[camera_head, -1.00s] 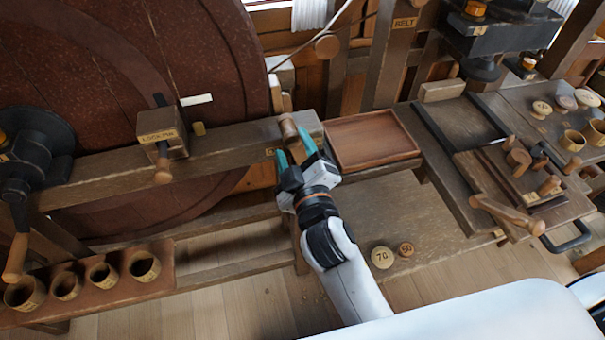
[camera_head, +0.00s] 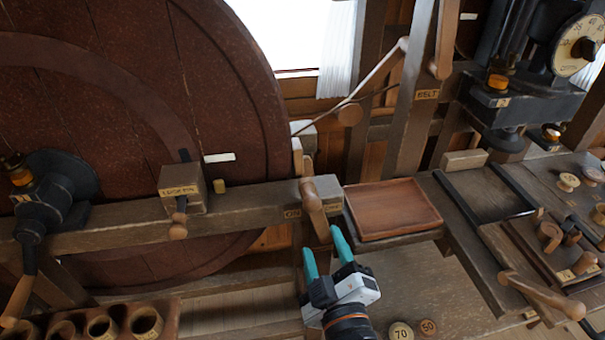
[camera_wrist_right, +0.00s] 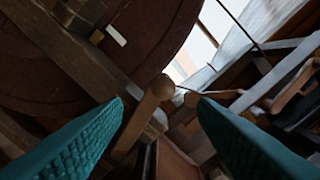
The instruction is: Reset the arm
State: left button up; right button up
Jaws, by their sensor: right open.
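My right gripper (camera_head: 326,258) is in the lower middle of the head view, with its two teal fingers apart and nothing between them. Its fingertips are just below a wooden lever handle (camera_head: 313,208) beside the "ON" label, and appear apart from it. In the right wrist view the open fingers (camera_wrist_right: 160,115) frame the space in front of that lever (camera_wrist_right: 150,112). My left gripper shows in no view.
An empty wooden tray (camera_head: 392,236) lies right of the lever. A large dark red wheel (camera_head: 130,110) fills the left. Wooden cups (camera_head: 146,320) stand at the lower left. Discs marked 70 (camera_head: 400,331) and 50 (camera_head: 428,327) lie at the bottom.

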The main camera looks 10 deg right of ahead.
jog(key=a+f+g+y, duration=0.1)
jog(key=a+f+g, duration=0.1)
jog(key=f, duration=0.9)
jog(key=a+f+g+y, duration=0.1)
jog(key=a+f+g, duration=0.15)
jog(key=f, duration=0.85)
jog(key=s+d+f+g, duration=0.2)
jog(key=s+f, duration=0.1)
jog(key=f, duration=0.6)
jog(key=s+d+f+g, duration=0.1)
jog(key=s+f+g, duration=0.15)
jog(key=f, duration=0.65)
jog(key=s+d+f+m+g+h, duration=0.1)
jog(key=s+d+f+m+g, duration=0.1)
jog(key=s+d+f, duration=0.3)
jog(key=s+d+f+m+g, duration=0.2)
jog(key=s+d+f, duration=0.3)
jog(key=s+f, duration=0.4)
jog(key=s+d+f+m+g+h, duration=0.1)
jog(key=s+d+f+m+g, duration=0.2)
jog(key=s+f, duration=0.5)
jog(key=s+d+g, duration=0.1)
jog(key=s+d, duration=0.1)
jog(key=s, duration=0.2)
jog(key=shift+s+d+h, duration=0.2)
jog(key=shift+d+h, duration=0.1)
jog(key=shift+d, duration=0.05)
